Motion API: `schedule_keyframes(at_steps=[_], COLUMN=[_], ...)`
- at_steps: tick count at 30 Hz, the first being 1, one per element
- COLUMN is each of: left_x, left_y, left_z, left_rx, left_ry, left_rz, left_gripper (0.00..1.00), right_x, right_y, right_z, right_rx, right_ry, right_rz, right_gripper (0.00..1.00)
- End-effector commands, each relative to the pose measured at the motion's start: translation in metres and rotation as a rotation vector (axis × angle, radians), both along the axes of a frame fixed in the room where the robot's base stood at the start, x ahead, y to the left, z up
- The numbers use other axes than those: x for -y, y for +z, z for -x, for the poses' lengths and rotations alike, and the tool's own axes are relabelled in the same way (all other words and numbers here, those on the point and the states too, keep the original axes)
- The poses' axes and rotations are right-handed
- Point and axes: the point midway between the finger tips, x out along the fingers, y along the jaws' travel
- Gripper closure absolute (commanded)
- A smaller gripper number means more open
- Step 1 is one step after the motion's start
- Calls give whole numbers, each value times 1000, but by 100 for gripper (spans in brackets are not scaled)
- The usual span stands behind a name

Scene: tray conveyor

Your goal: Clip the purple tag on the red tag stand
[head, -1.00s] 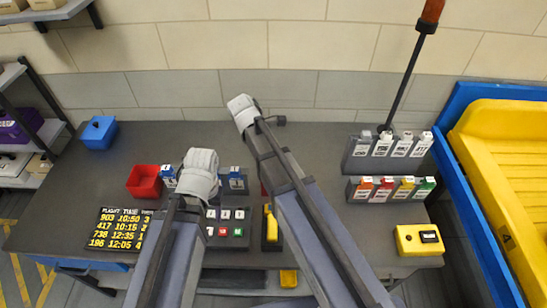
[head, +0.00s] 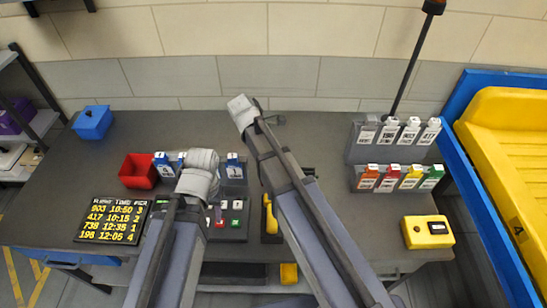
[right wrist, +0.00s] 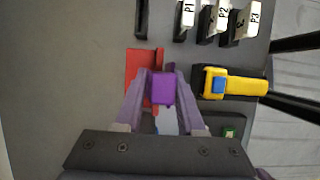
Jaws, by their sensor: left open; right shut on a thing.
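The purple tag (right wrist: 162,89) is between the fingertips of my right gripper (right wrist: 161,76) in the right wrist view. That gripper is shut on it. A red flat piece (right wrist: 139,68), which looks like the red tag stand, lies just behind and to the left of the tag. The tag and fingers cover part of it, and I cannot tell whether they touch. In the head view my right arm hides the tag and this stand. My left gripper (head: 201,165) is open over the left-middle of the table, its fingertips mostly hidden by its own wrist.
Beside the tag are a yellow tool with a blue button (right wrist: 219,83) and holders with P1, P2 and P3 labels (right wrist: 218,18). In the head view, a red bin (head: 137,171), a blue box (head: 93,122), a flight board (head: 113,220) and a yellow button box (head: 427,232) stand around.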

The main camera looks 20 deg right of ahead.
Motion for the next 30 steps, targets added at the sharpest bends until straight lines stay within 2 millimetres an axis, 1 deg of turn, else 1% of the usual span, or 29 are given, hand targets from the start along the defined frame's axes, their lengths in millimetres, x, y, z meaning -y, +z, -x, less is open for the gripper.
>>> schedule_keyframes(at_steps=[1,3,14,15,21,24,30], left_x=[0,0,0,0,0,0,0], left_y=[-6,-8,-8,-8,-8,-8,-8], left_z=[0,0,0,0,0,0,0], left_rx=[0,0,0,0,0,0,0], left_ry=[0,0,0,0,0,0,0], left_rz=[0,0,0,0,0,0,0], left_gripper=[50,50,50,50,50,50,50], right_x=[0,0,0,0,0,0,0], right_y=[-6,-8,-8,-8,-8,-8,-8], right_z=[0,0,0,0,0,0,0], right_rx=[0,0,0,0,0,0,0], right_ry=[0,0,0,0,0,0,0], right_rz=[0,0,0,0,0,0,0], right_gripper=[100,100,100,58,36,27,27])
